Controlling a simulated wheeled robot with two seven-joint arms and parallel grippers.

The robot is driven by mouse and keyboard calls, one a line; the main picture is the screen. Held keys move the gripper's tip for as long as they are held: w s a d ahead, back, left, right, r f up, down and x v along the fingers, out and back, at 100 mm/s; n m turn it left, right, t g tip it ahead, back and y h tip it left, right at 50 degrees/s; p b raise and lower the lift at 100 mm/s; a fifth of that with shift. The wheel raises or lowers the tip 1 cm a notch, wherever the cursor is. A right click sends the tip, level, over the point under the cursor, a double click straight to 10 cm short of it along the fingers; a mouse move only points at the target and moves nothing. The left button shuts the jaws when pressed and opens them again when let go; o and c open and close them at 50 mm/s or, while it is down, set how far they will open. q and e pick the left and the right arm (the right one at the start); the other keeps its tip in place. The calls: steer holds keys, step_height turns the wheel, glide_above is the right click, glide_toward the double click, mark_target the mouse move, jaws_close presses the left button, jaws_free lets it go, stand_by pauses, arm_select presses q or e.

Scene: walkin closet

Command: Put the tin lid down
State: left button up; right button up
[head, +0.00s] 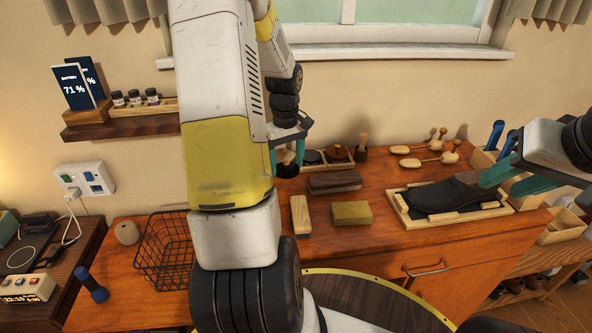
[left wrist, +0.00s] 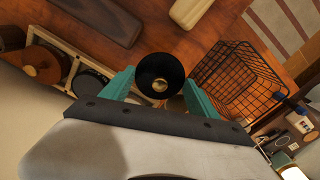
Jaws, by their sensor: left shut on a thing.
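My left gripper (head: 287,154) is shut on a small dark round piece, which I take to be the tin lid (head: 287,171). It is held by the left end of the wooden tin holder on the dresser. In the left wrist view the lid (left wrist: 160,70) is a black round shape with a brass-coloured centre, between the teal fingertips (left wrist: 157,84). A dark tin (head: 312,158) and a brown tin (head: 337,154) stand in the holder. My right gripper (head: 514,180) is at the heel end of a dark shoe (head: 440,195); its grip on the shoe is unclear.
The shoe lies in a wooden tray (head: 414,223). A dark brush (head: 334,182), a pale wooden block (head: 300,214) and a yellow block (head: 352,213) lie on the dresser. A black wire basket (head: 165,258) stands left. Bare wood shows between the blocks and tray.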

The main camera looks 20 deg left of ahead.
mark_target(287, 188)
arm_select(q)
steer(key=shift+f, duration=3.25)
steer(key=shift+f, duration=0.1)
steer(key=o, duration=1.3)
step_height(287, 188, up, 12)
steer(key=shift+f, duration=0.1)
steer(key=s+d+r+m+t, duration=0.2)
steer(key=s+d+r+m, duration=0.1)
steer(key=s+d+r, duration=0.2)
steer(key=s+d+r+m+t+h, duration=0.1)
steer(key=s+d+r+m+t, duration=0.1)
steer(key=s+d+r+m, duration=0.2)
steer(key=s+d+r+m+t+h, duration=0.1)
steer(key=s+d+r+m+t, duration=0.1)
steer(key=s+d+r+m, duration=0.2)
steer(key=shift+s+d+r, duration=0.55)
steer(key=shift+s+d, duration=0.1)
steer(key=shift+s, duration=0.15)
steer(key=shift+s+d+r, duration=0.5)
steer(key=shift+s+d, duration=0.1)
steer(key=shift+s, duration=0.25)
steer(key=shift+s+d+r, duration=0.55)
steer(key=shift+s+d, duration=0.1)
steer(key=shift+s, duration=0.15)
